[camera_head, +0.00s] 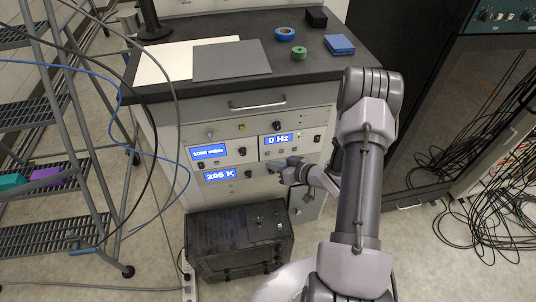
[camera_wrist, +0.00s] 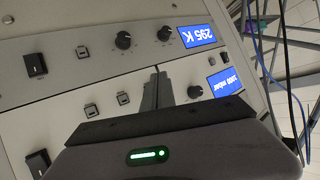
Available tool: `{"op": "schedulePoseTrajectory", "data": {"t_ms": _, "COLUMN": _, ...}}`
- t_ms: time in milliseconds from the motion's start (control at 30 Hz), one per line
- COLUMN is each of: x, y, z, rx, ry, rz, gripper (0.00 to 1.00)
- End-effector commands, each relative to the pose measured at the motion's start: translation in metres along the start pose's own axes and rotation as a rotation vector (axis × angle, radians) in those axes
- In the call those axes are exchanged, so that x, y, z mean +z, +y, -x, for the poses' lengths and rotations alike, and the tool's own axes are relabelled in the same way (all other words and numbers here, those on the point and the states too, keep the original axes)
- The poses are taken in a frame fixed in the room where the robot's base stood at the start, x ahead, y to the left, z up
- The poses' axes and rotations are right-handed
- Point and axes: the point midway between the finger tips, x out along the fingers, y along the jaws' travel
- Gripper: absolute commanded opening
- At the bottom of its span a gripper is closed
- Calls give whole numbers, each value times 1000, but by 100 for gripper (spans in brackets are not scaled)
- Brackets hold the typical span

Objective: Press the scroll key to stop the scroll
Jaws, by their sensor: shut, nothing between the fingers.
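My gripper (camera_head: 281,166) is shut and empty, in front of the instrument rack below the 0 Hz panel. In the wrist view its fingers (camera_wrist: 157,76) point at the panel fronts; I cannot tell whether the tips touch. The blue 0 Hz display (camera_head: 279,139) is lit, with small keys below it. In the upside-down wrist view, small square keys show on two panels: one key (camera_wrist: 82,50) on the 295 K panel, and a pair, left key (camera_wrist: 91,110) and right key (camera_wrist: 123,98), on the neighbouring panel. No label reading "scroll" is legible.
The 295 K display (camera_head: 220,174) and 1000 mbar display (camera_head: 208,152) are lit. Knobs (camera_wrist: 123,40) and rocker switches (camera_wrist: 36,65) stick out nearby. A black box (camera_head: 225,245) stands on the floor below. A ladder (camera_head: 75,150) and cables are at left, a dark cabinet (camera_head: 425,110) at right.

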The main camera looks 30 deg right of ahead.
Motion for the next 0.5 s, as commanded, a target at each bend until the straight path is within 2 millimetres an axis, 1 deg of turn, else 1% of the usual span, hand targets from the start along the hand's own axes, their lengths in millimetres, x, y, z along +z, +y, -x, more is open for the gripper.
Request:
{"op": "schedulePoseTrajectory", "data": {"t_ms": 300, "x": 16, "y": -16, "z": 22, "rx": 1, "ry": -1, "rz": -2, "gripper": 0}}
{"op": "schedulePoseTrajectory", "data": {"t_ms": 500, "x": 20, "y": -21, "z": 28, "rx": 0, "ry": 0, "rz": 0, "gripper": 0}}
